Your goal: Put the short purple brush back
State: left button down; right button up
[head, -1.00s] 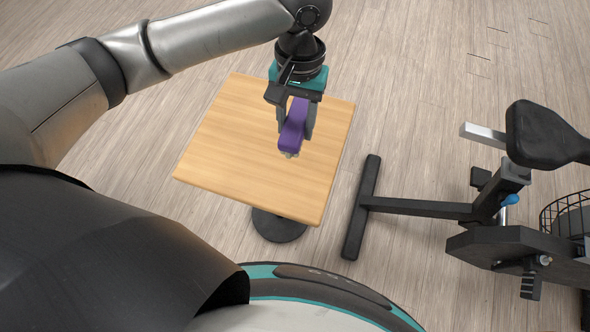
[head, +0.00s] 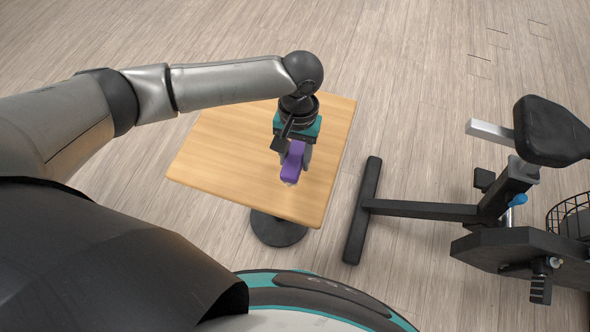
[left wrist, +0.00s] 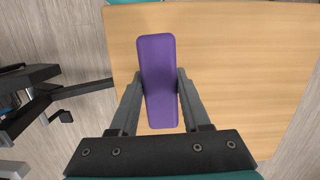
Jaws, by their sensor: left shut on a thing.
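The short purple brush (head: 292,162) is in my left gripper (head: 294,158), over the wooden table top. In the left wrist view the brush (left wrist: 157,80) lies lengthwise between the two fingers of the gripper (left wrist: 158,88), which press on its sides. Pale bristles show at its lower end in the head view. I cannot tell whether the brush touches the table. My right gripper is not in view.
The small square table (head: 225,160) stands on a round dark base (head: 278,230), and its top is otherwise bare. An exercise bike (head: 510,200) stands to the right, its floor bar (head: 363,210) close to the table. A wire basket (head: 572,218) is at the right edge.

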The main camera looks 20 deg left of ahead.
aim_at(300, 147)
pick_arm(q)
jog(key=shift+f, duration=2.7)
jog(key=shift+f, duration=0.15)
jog(key=shift+c, duration=1.8)
grip_release()
jog(key=shift+f+b, duration=0.15)
jog(key=shift+b, duration=0.6)
jog(key=r+p, duration=0.1)
jog(key=r, duration=0.4)
jog(key=w+r+p, duration=0.1)
jog(key=r+p, duration=0.1)
jog(key=r, duration=0.3)
jog(key=w+r+p, duration=0.1)
jog(key=r, duration=0.4)
jog(key=shift+w+d+r, duration=0.15)
jog(key=shift+d+r, duration=0.05)
jog(key=shift+d, duration=0.05)
